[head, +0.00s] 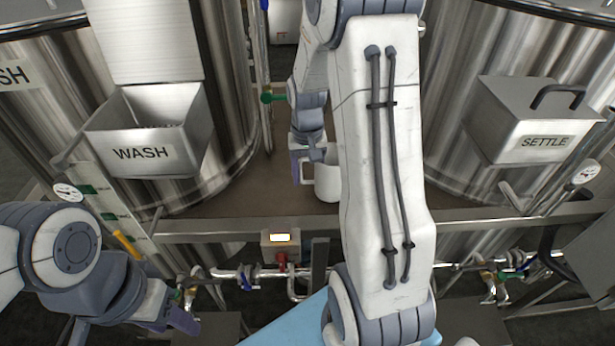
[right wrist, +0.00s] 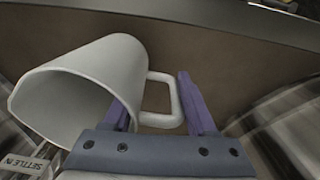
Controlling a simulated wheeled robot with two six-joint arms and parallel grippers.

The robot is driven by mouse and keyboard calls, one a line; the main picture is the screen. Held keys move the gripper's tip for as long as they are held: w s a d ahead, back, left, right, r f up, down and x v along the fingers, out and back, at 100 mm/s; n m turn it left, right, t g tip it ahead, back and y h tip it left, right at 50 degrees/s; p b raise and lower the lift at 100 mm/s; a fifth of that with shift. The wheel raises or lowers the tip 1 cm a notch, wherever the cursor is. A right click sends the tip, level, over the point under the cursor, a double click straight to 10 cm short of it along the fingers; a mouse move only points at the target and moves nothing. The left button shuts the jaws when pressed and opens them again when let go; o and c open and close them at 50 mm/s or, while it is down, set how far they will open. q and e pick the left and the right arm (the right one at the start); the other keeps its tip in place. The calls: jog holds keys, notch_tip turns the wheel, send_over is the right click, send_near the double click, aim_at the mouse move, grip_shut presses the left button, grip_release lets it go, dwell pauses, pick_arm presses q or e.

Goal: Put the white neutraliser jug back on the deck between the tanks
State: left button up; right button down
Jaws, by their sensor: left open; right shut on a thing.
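The white neutraliser jug (head: 327,182) is over the brown deck (head: 260,190) between the two tanks, partly hidden by my right arm in the head view. My right gripper (head: 301,168) is shut on the jug's handle. In the right wrist view the handle (right wrist: 176,104) sits between the purple fingers, and the jug body (right wrist: 105,75) lies to the left with its open mouth showing. I cannot tell whether the jug's base touches the deck. My left gripper (head: 172,320) is open and empty at the lower left, in front of the deck's edge.
The wash tank (head: 225,130) with its WASH box (head: 185,158) stands left of the deck. The settle tank (head: 450,80) with its SETTLE box (head: 500,140) stands right. A metal rail (head: 240,228) runs along the deck's front, with pipes and valves below.

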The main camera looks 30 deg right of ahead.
jog(key=shift+f, duration=0.8)
jog(key=shift+f, duration=0.1)
jog(key=shift+f, duration=0.15)
jog(key=shift+c, duration=1)
grip_release()
jog(key=shift+r, duration=0.35)
notch_tip(320, 180, up, 12)
jog(key=shift+f+b, duration=0.1)
jog(key=shift+b, duration=0.55)
